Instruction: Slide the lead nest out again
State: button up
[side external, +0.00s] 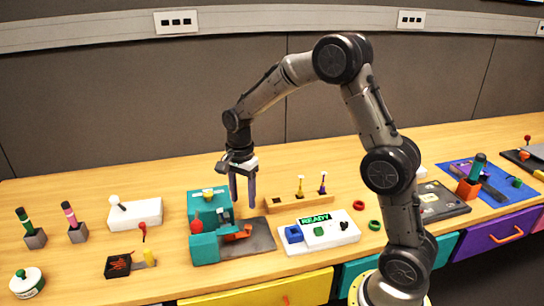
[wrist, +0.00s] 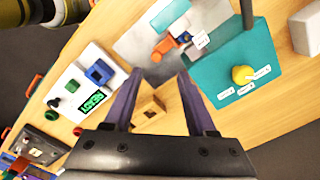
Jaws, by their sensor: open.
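A teal fixture (side external: 205,248) stands on a grey base plate (side external: 262,238), with a red upright part on it. A small orange piece (side external: 238,233) sits low beside the teal parts, over the plate. It may be the lead nest, but its label is too small to read. In the wrist view the orange piece (wrist: 165,46) shows near the top, beside a white tag. A teal box (wrist: 240,65) with a yellow knob (wrist: 242,74) is to its right.
A wooden rack (side external: 285,204) with small upright tools stands behind and right. A white panel (side external: 335,235) reading READY is at the right. A white switch box (side external: 134,214) and a black tray (side external: 120,266) are at the left. Bare table lies behind the fixture.

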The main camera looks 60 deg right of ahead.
notch_tip(320, 180, up, 10)
jog(key=s+a+t, duration=0.2)
jog(key=s+a+r+n+t, duration=0.2)
jog(key=s+a+r+n, duration=0.1)
jog(key=s+r, duration=0.4)
jog(key=shift+s+r+n, duration=0.4)
jog(key=shift+s+n, duration=0.4)
jog(key=shift+s, duration=0.55)
jog(key=m+g, duration=0.4)
jog(key=m, duration=0.1)
send_over(248, 226)
notch_tip(248, 226, down, 13)
notch_tip(248, 226, down, 14)
jog(key=shift+f, duration=0.15)
